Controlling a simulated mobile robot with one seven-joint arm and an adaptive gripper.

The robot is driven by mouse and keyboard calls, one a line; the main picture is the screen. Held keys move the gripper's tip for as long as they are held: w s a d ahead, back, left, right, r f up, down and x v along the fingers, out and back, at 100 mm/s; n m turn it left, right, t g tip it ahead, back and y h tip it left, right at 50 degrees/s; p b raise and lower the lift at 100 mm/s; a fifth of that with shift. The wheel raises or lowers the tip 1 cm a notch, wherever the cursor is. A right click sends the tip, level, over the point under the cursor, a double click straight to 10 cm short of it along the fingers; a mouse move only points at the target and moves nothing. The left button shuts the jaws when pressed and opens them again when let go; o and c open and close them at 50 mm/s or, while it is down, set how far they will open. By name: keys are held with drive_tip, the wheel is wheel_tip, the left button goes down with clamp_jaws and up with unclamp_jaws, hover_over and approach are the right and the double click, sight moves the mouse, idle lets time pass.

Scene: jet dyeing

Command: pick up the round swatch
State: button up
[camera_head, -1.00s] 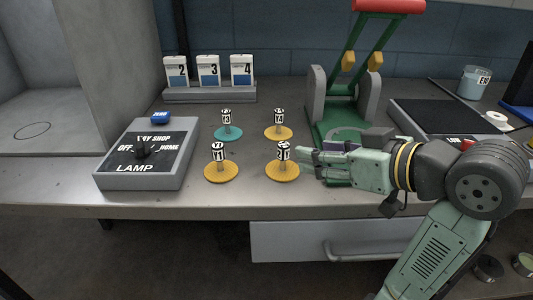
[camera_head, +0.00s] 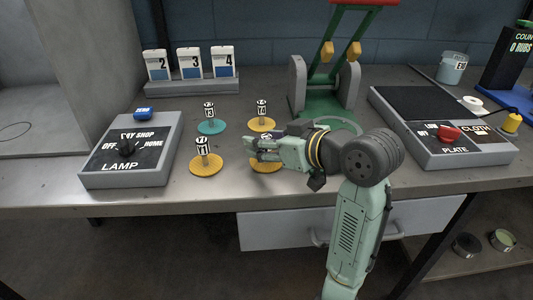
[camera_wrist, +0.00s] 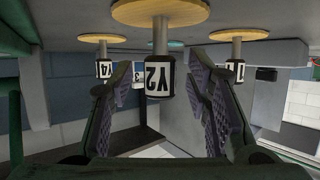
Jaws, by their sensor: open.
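Several round discs with labelled posts stand on the bench: yellow Y1 (camera_head: 206,165), a yellow one behind (camera_head: 262,124), a teal one (camera_head: 211,127) and front-right yellow Y2 (camera_head: 265,167). All are round, so I cannot tell which is meant by the round swatch. My gripper (camera_head: 250,150) is open at Y2 and partly hides it in the head view. In the wrist view, which is upside down, the Y2 label (camera_wrist: 159,78) sits between the open jaws (camera_wrist: 165,90), with gaps at both sides. The Y2 disc (camera_wrist: 160,12) lies beyond the fingertips' level.
The lamp box (camera_head: 130,155) stands left. A rack of numbered cards (camera_head: 192,85) is behind the discs. A green press (camera_head: 325,100) stands close behind my arm. The plate box (camera_head: 445,130) and a beaker (camera_head: 453,68) are right.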

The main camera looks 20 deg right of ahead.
clamp_jaws()
idle(0.5)
